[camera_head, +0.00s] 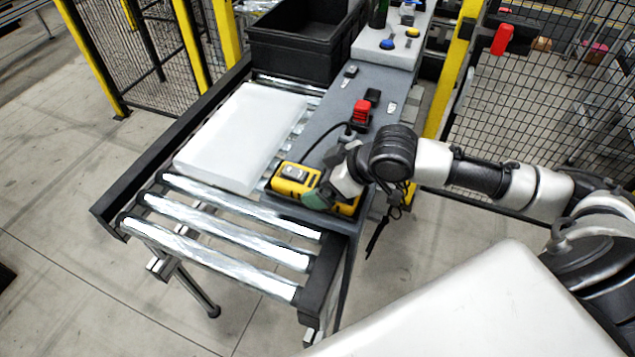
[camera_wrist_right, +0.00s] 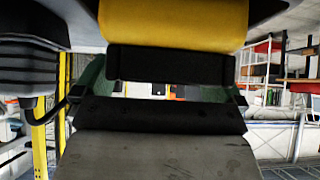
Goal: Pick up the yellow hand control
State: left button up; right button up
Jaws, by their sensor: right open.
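The yellow hand control (camera_head: 293,175) has a dark face panel and lies at the near end of the grey side ledge, beside the roller conveyor. My right gripper (camera_head: 316,199) is right over it and hides its middle; yellow shows on both sides. In the right wrist view, a yellow body (camera_wrist_right: 175,25) fills the top, close to one dark jaw pad. The right gripper is open, and background shows through the gap between its pads (camera_wrist_right: 165,92). Whether the pads touch the control cannot be told. My left gripper is not in view.
A white slab (camera_head: 240,135) lies on the rollers, left of the control. A black bin (camera_head: 300,50) stands behind it. A red device (camera_head: 361,112) and small items sit farther along the ledge (camera_head: 362,80). Mesh fencing (camera_head: 545,85) with yellow posts stands behind.

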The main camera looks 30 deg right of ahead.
jog(key=shift+c, duration=0.3)
jog(key=c, duration=1.1)
